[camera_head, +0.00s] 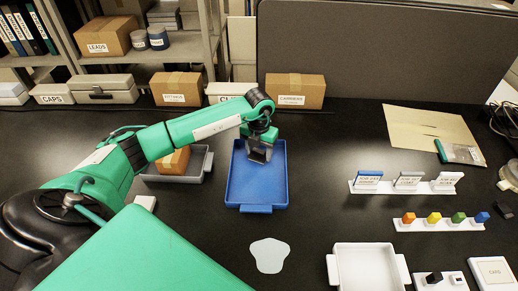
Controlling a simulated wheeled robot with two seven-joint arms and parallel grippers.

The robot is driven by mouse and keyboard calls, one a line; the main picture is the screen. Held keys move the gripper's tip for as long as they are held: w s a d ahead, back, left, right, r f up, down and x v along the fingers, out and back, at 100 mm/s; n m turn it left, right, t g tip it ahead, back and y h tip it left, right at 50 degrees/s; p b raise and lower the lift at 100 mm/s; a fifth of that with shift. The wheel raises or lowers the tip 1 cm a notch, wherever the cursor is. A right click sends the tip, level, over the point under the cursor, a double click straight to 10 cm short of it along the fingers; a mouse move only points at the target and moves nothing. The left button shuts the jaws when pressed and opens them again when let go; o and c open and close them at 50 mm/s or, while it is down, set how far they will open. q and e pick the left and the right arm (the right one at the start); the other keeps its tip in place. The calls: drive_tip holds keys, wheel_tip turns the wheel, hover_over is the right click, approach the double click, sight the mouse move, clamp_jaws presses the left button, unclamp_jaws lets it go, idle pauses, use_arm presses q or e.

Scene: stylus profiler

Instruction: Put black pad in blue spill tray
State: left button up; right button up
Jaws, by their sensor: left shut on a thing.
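The blue spill tray (243,190) lies on the black table near the middle of the view. My left gripper (259,155) is over the far half of the tray, pointing down. It is shut on a small dark thing, which appears to be the black pad (257,157). The fingers partly hide the pad, and I cannot tell whether it touches the tray floor. My right gripper is not in view.
A grey tray (186,178) with a cardboard box stands left, behind my left arm. A pale flat patch (269,255) lies in front. A white tray (368,268), a colored-block rack (438,224) and a card holder (405,188) stand right. Cartons and a grey partition (390,55) close the back.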

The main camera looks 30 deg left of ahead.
sight(259, 150)
use_arm(q)
drive_tip(key=shift+f, duration=0.1)
drive_tip(key=o, duration=0.9)
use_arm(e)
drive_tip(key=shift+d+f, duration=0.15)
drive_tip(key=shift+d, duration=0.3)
use_arm(q)
drive_tip(key=shift+o, duration=0.2)
drive_tip(key=shift+r, duration=0.3)
wheel_tip(259, 150, up, 12)
drive_tip(key=b, duration=0.4)
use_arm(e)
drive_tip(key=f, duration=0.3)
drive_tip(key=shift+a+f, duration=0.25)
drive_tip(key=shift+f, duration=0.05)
use_arm(q)
drive_tip(key=shift+f, duration=0.15)
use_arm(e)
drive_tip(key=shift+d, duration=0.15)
use_arm(q)
drive_tip(key=shift+f, duration=0.1)
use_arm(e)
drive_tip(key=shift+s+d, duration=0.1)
